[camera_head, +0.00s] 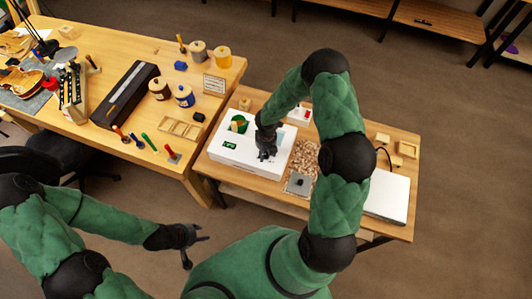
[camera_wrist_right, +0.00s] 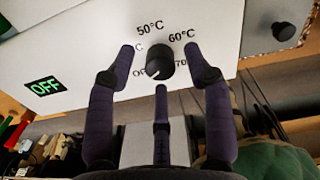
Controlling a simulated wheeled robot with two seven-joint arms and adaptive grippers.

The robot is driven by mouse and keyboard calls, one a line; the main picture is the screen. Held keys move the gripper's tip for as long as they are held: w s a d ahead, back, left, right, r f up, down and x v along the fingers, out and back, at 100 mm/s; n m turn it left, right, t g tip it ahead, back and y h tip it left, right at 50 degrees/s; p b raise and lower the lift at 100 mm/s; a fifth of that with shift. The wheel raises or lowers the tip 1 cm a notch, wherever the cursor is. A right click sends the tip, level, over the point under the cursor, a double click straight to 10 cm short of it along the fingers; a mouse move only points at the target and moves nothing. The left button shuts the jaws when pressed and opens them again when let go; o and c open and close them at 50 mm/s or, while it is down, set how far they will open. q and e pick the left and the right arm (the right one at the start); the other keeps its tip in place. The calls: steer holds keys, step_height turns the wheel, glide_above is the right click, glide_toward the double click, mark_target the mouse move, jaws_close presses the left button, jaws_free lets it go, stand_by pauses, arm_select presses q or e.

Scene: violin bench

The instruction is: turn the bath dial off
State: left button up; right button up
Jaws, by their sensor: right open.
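The white bath (camera_head: 222,157) sits on the smaller wooden table. In the right wrist view its black dial (camera_wrist_right: 160,66) is on the white panel, ringed by marks for 50°C, 60°C, 70 and a partly hidden OFF. A pale pointer mark on the dial faces lower left, near the OFF mark. The display (camera_wrist_right: 44,87) reads OFF in green. My right gripper (camera_head: 266,153) is open, its three fingers spread around the dial; I cannot tell whether they touch it. My left gripper (camera_head: 197,251) is open and empty, low in front of the tables.
A tray of wood chips (camera_head: 301,160) and a grey box with a black knob (camera_head: 299,183) are right of the bath. A white panel (camera_head: 387,196) lies further right. The larger bench (camera_head: 150,55) at left holds jars, tools and violin parts.

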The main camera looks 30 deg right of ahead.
mark_target(266, 154)
step_height(266, 154, up, 11)
stand_by(0.4)
steer(key=shift+a, duration=0.1)
stand_by(0.3)
steer(key=s+a+f+m+y, duration=0.2)
steer(key=s+a+f+m, duration=0.6)
steer(key=m, duration=0.8)
steer(key=s+a+f+m+y, duration=0.2)
steer(key=s+a+f+m, duration=0.3)
steer(key=s+a+m, duration=0.75)
steer(key=w+d+f+m+b, duration=0.1)
steer(key=f+b, duration=0.7)
steer(key=b, duration=0.1)
steer(key=w+d+f+m+b, duration=0.1)
steer(key=w+f+m+b, duration=0.1)
steer(key=f+b, duration=0.6)
steer(key=shift+w+d+f+b, duration=0.3)
steer(key=shift+f+b, duration=0.1)
steer(key=shift+b, duration=0.15)
